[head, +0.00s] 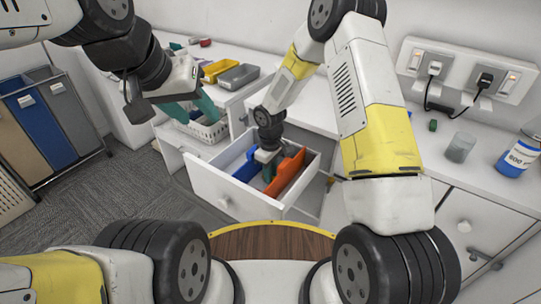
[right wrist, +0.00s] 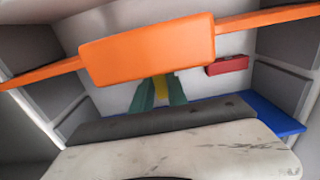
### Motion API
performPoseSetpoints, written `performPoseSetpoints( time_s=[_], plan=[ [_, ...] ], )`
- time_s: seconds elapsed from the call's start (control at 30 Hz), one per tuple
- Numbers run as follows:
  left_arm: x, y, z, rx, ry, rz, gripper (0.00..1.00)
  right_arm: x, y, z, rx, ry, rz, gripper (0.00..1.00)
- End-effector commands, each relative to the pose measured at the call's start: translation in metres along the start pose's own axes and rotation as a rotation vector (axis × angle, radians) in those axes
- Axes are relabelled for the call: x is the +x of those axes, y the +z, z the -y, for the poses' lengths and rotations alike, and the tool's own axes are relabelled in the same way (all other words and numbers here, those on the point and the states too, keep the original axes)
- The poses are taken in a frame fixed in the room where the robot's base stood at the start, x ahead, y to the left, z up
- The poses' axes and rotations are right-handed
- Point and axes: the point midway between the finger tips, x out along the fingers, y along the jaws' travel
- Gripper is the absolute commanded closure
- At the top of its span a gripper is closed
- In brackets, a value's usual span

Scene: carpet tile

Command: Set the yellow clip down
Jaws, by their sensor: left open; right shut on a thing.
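The yellow clip (right wrist: 160,86) shows in the right wrist view between the green fingers of my right gripper (right wrist: 161,92), which is shut on it. In the head view my right gripper (head: 267,172) reaches down into the open white drawer (head: 218,190), between a blue divider (head: 247,168) and an orange divider (head: 287,171). The clip cannot be made out there. I cannot tell whether it touches the drawer floor. My left gripper (head: 192,113) is open over a white basket on the left counter, with nothing seen between its fingers.
The right wrist view shows a red block (right wrist: 228,65) on the drawer floor, beyond the orange divider. A white basket (head: 207,134), a grey bin (head: 239,76) and a yellow bin (head: 218,69) stand on the counter. A cup (head: 460,148) and a blue-labelled bottle (head: 516,158) stand at right.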

Motion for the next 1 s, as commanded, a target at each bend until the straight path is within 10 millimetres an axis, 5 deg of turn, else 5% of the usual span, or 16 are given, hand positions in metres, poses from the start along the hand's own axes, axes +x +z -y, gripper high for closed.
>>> performPoseSetpoints(
  time_s=[0.3,0.33,0.43,0.77,1.0],
  plan=[
    [0.0,0.0,0.0,0.0,0.0,0.0,0.55,0.002,-0.001,-0.001,0.0,0.001,-0.001,1.0],
    [0.0,0.0,0.0,0.0,0.0,0.0,0.55,0.003,-0.001,-0.001,0.0,0.002,-0.002,0.79],
    [0.0,0.0,0.0,0.0,0.0,0.0,0.55,0.002,-0.001,-0.001,0.0,0.002,-0.002,0.6],
    [0.0,0.0,0.0,0.0,0.0,0.0,0.55,0.001,-0.001,-0.001,0.001,0.002,-0.002,0.59],
    [0.0,0.0,0.0,0.0,0.0,0.0,0.55,-0.03,-0.001,-0.002,0.002,0.005,-0.004,0.59]
  ],
)
